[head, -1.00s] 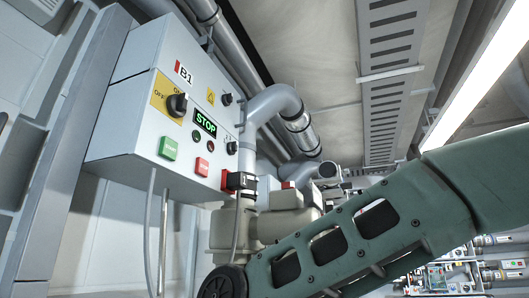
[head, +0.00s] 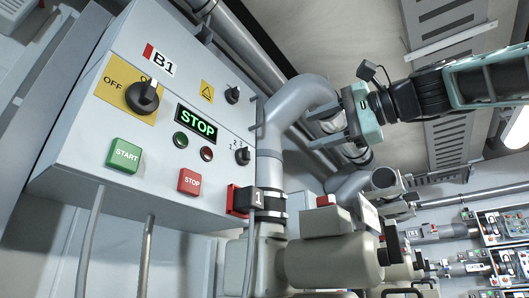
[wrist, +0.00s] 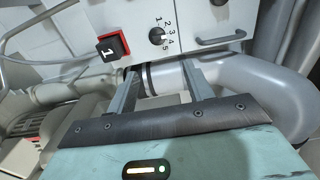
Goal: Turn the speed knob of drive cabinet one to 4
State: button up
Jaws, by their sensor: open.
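The drive cabinet (head: 95,120) is a pale grey box marked B1. Its speed knob (head: 242,155) is small and black, right of the STOP display; it also shows in the wrist view (wrist: 156,35), with numbers 1 to 5 around its right side. I cannot tell which number its pointer meets. My gripper (head: 325,128) is open and empty, right of the cabinet and in front of a grey pipe elbow. In the wrist view its two fingers (wrist: 160,68) point toward the cabinet face, with the knob beyond and between their tips, not touched.
A red-and-black block marked 1 (head: 245,200) sits at the cabinet's lower right corner. The face also bears a large rotary switch (head: 142,96), a second black knob (head: 233,94), and START (head: 124,155) and STOP (head: 189,181) buttons. A thick pipe elbow (head: 295,95) stands close right.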

aim_at(249, 153)
jog(key=p+x, duration=0.6)
jog(key=x, duration=0.8)
jog(key=shift+w+a, duration=0.2)
jog(key=shift+a, duration=0.1)
jog(key=shift+w+a+p, duration=0.3)
jog(key=shift+w+a, duration=0.15)
jog(key=shift+a, duration=0.1)
jog(key=shift+f, duration=0.1)
jog(key=shift+c, duration=0.2)
jog(key=c, duration=0.9)
